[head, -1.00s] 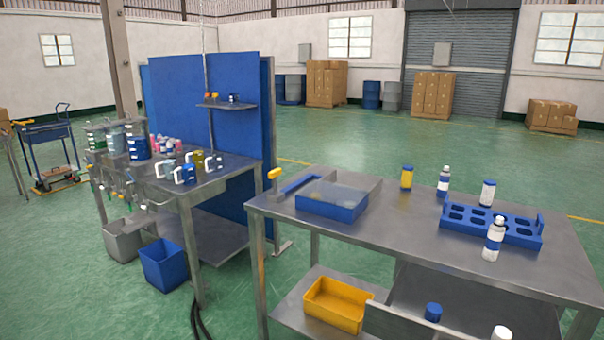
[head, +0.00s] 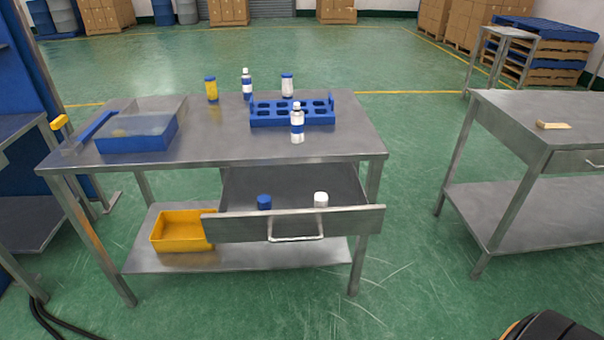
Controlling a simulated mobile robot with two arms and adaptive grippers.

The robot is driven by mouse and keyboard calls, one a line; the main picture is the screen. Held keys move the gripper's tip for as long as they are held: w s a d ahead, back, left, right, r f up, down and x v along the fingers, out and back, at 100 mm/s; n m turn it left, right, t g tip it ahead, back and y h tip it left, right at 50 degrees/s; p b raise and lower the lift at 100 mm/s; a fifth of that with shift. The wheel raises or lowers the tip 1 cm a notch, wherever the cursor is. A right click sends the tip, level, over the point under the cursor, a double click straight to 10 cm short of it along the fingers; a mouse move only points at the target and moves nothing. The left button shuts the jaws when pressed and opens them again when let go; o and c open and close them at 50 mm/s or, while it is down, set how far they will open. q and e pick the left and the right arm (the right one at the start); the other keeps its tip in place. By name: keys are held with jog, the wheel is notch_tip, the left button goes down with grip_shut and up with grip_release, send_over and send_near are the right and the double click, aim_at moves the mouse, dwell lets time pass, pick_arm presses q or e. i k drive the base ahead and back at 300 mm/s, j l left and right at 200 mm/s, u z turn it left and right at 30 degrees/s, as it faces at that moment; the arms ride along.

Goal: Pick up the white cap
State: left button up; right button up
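The white cap (head: 320,199) sits in the open drawer (head: 293,224) under the steel table (head: 222,153), on the right side of the drawer. A blue cap (head: 264,202) sits in the same drawer to its left, apart from it. Neither of my grippers shows in the head view. A dark rounded part, which may be mine, shows at the bottom right corner.
On the tabletop are a blue rack (head: 292,113), a blue bin (head: 137,134) and several bottles, one (head: 297,124) in front of the rack. A yellow bin (head: 182,231) is on the lower shelf. Another steel table (head: 545,105) stands right. Green floor is clear between.

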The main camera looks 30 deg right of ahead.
aim_at(320, 199)
jog(key=z, duration=1.1)
